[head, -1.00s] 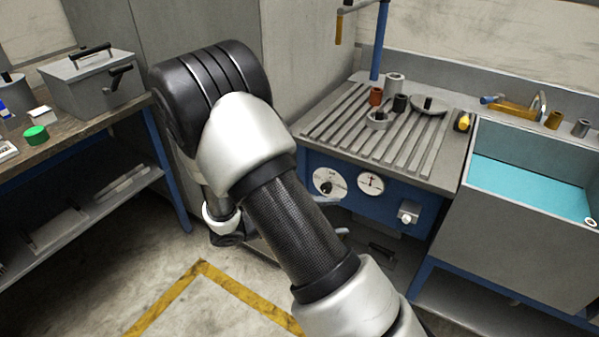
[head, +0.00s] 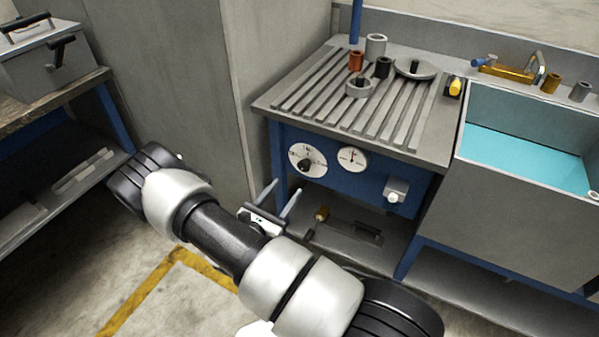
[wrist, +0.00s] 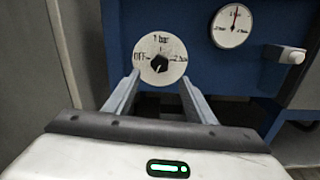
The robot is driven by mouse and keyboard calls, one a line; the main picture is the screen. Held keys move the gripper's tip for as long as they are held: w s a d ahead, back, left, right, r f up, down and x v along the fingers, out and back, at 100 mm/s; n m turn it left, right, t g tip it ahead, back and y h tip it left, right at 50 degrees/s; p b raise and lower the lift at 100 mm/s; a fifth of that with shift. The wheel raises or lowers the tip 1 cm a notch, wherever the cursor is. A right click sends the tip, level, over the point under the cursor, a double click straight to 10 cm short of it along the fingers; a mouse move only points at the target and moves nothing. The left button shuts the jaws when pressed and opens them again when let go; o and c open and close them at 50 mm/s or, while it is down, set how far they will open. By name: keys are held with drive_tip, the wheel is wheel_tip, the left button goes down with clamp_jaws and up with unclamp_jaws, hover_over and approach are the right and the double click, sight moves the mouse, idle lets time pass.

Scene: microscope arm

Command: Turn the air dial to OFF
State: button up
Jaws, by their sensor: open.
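The air dial (head: 307,161) is a round white plate with a black knob on the blue front panel of the bench. In the wrist view the dial (wrist: 174,45) reads OFF at left, 1 bar at top and a bar mark at right. My gripper (head: 284,190) is open and empty, below and in front of the dial. In the wrist view the fingers of my gripper (wrist: 160,79) stand to either side below the knob, apart from it.
A round gauge (head: 352,159) sits right of the dial, and a grey box with a white button (head: 393,196) further right. The slatted bench top (head: 300,92) overhangs the panel. A grey cabinet wall (head: 190,90) stands left. A lower shelf lies beneath.

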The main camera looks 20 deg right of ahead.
sight(302, 167)
drive_tip(key=b+x, duration=0.1)
drive_tip(key=x, duration=0.9)
drive_tip(key=c, duration=1)
